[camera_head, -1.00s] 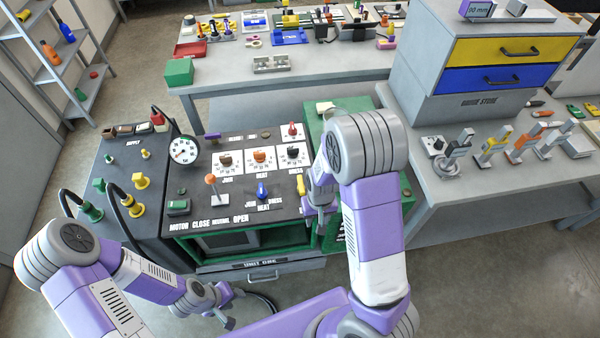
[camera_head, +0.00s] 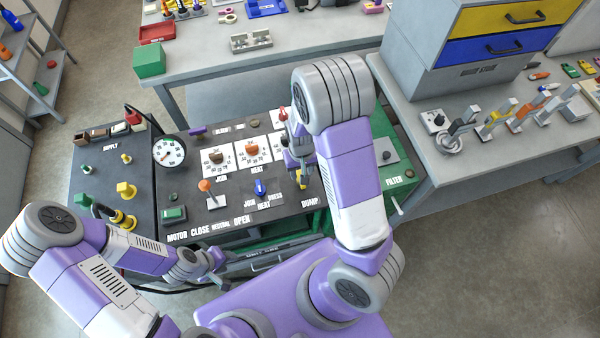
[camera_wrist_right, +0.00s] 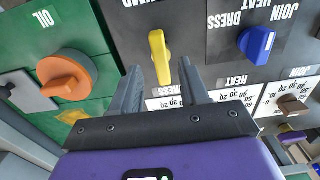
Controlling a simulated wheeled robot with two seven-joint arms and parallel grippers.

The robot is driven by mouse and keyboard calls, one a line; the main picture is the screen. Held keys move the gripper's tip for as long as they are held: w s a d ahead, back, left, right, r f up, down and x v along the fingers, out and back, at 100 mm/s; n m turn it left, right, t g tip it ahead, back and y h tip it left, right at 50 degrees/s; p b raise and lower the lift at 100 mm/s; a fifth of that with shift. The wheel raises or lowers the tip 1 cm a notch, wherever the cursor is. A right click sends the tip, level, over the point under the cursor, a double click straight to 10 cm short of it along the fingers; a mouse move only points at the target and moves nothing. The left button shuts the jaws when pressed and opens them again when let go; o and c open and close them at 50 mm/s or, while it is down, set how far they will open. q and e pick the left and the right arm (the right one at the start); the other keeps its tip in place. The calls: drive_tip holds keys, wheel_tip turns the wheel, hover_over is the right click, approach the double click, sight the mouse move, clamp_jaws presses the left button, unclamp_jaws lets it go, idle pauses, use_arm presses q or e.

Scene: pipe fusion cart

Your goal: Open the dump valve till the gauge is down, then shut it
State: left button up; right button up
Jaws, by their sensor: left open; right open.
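The yellow dump valve handle (camera_head: 303,179) is on the dark panel above the DUMP label. It also shows in the right wrist view (camera_wrist_right: 158,50). My right gripper (camera_head: 299,172) is open over it; in the right wrist view its fingertips (camera_wrist_right: 159,76) are spread either side of the handle's near end, with gaps visible. I cannot tell whether they touch it. The round white gauge (camera_head: 169,152) is at the panel's left; its reading is too small to tell. My left gripper (camera_head: 213,281) is open and empty in front of the cart.
A blue selector knob (camera_head: 261,188) and an orange-topped lever (camera_head: 206,187) are left of the handle. An orange OIL knob (camera_wrist_right: 67,75) stands on the green block in the right wrist view. A green block with a FILTER label (camera_head: 393,165) is right of the panel.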

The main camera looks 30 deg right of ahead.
wheel_tip(320, 180, down, 3)
drive_tip(key=shift+w+f, duration=0.1)
drive_tip(key=shift+w, duration=0.05)
drive_tip(key=shift+c, duration=0.4)
clamp_jaws()
